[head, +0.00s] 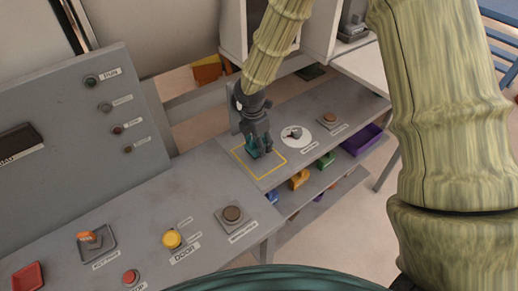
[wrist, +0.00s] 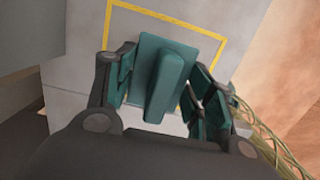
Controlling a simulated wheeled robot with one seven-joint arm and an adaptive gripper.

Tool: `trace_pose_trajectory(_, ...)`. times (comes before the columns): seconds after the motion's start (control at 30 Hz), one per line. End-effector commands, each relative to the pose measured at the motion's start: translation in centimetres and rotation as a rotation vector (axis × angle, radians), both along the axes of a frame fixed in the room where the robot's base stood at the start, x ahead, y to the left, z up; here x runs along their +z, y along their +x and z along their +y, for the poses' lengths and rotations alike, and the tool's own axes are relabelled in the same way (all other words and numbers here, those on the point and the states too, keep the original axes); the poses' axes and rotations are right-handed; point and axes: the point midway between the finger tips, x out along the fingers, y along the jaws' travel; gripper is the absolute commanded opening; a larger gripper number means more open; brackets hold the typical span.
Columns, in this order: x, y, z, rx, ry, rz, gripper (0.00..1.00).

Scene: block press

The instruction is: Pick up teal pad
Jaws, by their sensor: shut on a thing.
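The teal pad (wrist: 162,82) is a flat rectangular plate with a raised bar along its middle, seen in the wrist view. My gripper (head: 258,148) points down over the yellow-outlined square (head: 274,172) on the grey bench, with its dark, teal-lined fingers on both sides of the pad. It is shut on the pad. In the head view only a small bit of teal (head: 251,152) shows among the fingers. Whether the pad touches the bench or is held just above it is hard to tell.
To the right of the square are a white round dial (head: 296,134) and a brown button (head: 329,118). A yellow button (head: 172,239), another brown button (head: 232,214) and a red tray (head: 28,277) lie nearer. A grey panel (head: 70,140) rises left. Lower shelves hold colored pieces.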

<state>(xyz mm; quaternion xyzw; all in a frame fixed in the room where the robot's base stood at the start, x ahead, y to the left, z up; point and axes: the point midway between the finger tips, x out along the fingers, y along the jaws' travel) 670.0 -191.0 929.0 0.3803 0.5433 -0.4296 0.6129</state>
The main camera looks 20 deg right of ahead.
Motion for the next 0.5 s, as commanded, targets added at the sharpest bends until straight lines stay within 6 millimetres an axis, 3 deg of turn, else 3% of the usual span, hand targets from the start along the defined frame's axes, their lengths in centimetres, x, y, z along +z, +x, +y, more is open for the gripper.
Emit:
trace_pose_trajectory(0.27, 0.5, -4.8, 0.4, 0.003, -0.001, -0.001, 0.27)
trace_pose_trajectory(0.5, 1.0, -10.2, 0.8, 0.001, -0.002, -0.001, 0.27)
